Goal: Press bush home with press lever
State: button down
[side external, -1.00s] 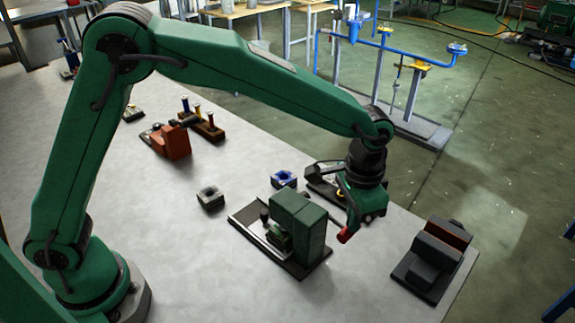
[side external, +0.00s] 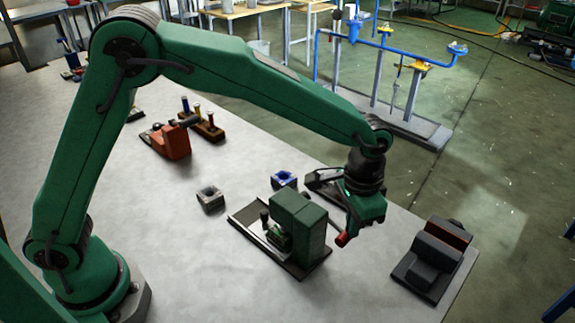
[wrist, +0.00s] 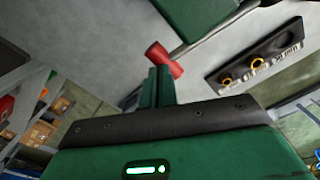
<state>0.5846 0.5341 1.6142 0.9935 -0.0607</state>
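The green press (side external: 299,229) stands on a dark base plate (side external: 250,229) near the table's right part. A small green part (side external: 278,237) sits in the press opening; I cannot make out the bush. The press lever's red handle (side external: 342,239) sticks out to the right of the press. My gripper (side external: 346,232) is at this handle, pointing down. In the wrist view, the two green fingers (wrist: 158,86) lie close together, with their tips against or just behind the red handle (wrist: 160,55). The handle lies across the tips and does not appear clamped between them.
A grey block with a hole (side external: 210,199) and a blue-topped one (side external: 284,179) stand left of and behind the press. A black stepped block (side external: 435,258) is at the right table edge. A dark plate with yellow rings (wrist: 262,60) is near my gripper.

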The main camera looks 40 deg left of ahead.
jog(key=shift+f, duration=0.9)
dwell(0.5)
notch_tip(320, 180, up, 13)
dwell(1.6)
jog(key=shift+a+r, duration=0.1)
dwell(0.5)
